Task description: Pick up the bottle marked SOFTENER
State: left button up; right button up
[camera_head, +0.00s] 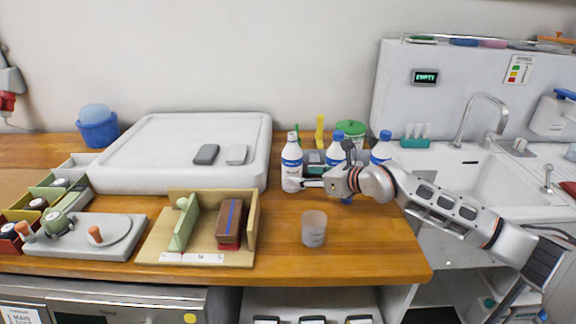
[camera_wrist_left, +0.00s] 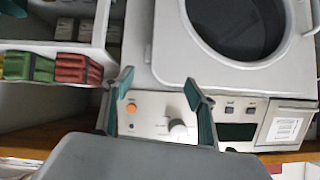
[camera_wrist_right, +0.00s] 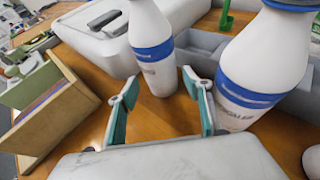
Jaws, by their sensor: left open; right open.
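Three white bottles with blue bands stand at the back of the counter: a left one with a pale cap (camera_head: 292,158), a middle one with a blue cap (camera_head: 335,148) and a right one (camera_head: 381,150), partly hidden by my right arm. I cannot read which is marked SOFTENER. My right gripper (camera_head: 303,184) is open, low beside the left bottle. In the right wrist view one bottle (camera_wrist_right: 152,45) stands just beyond the open fingertips, and another (camera_wrist_right: 265,62) is close on the right. My left gripper (camera_wrist_left: 157,85) is open and empty in the left wrist view.
A clear cup (camera_head: 314,229) stands in front of my right gripper. A wooden holder (camera_head: 254,215) and a large white tray (camera_head: 185,185) are to the left, a sink (camera_head: 475,172) to the right. My left gripper faces an appliance panel (camera_wrist_left: 150,105).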

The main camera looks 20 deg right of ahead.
aim_at(291, 174)
jog(key=shift+x, duration=3.45)
jog(key=shift+r, duration=0.1)
jog(key=shift+c, duration=0.4)
jog(key=c, duration=1.1)
